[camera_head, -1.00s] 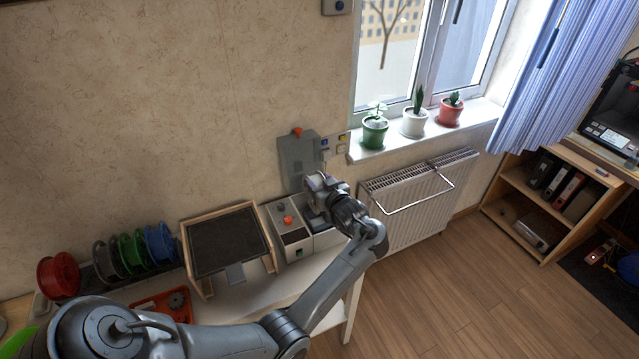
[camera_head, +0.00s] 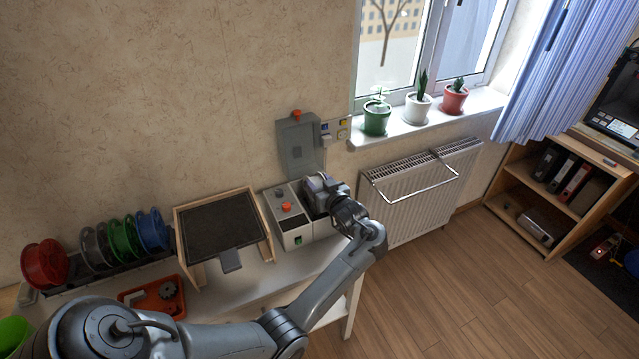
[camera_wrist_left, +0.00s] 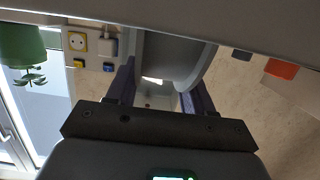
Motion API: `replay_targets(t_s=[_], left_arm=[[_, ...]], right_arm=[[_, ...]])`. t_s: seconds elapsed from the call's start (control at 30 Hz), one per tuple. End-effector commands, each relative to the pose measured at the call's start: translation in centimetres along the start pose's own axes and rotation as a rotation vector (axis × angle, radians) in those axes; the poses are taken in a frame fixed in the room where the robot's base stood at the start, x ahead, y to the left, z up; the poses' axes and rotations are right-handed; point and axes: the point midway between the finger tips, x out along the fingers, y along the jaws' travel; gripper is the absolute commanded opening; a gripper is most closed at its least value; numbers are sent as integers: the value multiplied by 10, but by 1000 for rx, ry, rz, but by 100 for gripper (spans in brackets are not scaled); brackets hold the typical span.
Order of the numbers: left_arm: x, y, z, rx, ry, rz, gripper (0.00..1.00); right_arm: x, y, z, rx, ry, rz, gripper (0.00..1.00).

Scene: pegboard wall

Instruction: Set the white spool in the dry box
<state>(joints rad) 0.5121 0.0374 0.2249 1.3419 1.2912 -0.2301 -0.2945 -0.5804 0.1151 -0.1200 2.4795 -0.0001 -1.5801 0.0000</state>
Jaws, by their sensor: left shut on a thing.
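My left gripper (camera_head: 318,188) is at the opening of the grey-white dry box (camera_head: 297,236), whose grey lid (camera_head: 298,146) stands raised against the wall. In the left wrist view, the two dark fingers (camera_wrist_left: 160,95) are shut on a pale, curved thing (camera_wrist_left: 172,58), which appears to be the white spool. In the head view the gripper and wrist hide most of the spool. I cannot tell whether it touches the bottom of the box. My right gripper is not in view.
Left of the box stands a wood-framed dark panel (camera_head: 222,233). Several coloured spools stand on a rack, with a red one (camera_head: 45,264) at the left end. An orange tray (camera_head: 137,304) lies in front. A radiator (camera_head: 425,190) is to the right.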

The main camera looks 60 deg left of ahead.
Motion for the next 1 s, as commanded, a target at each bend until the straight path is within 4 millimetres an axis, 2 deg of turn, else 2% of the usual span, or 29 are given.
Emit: replay_targets(t_s=[0.97,1.0], left_arm=[[-2,0,1,-1,1,0,0],[-2,0,1,-1,1,0,55]], right_arm=[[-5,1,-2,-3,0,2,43],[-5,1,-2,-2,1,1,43]])
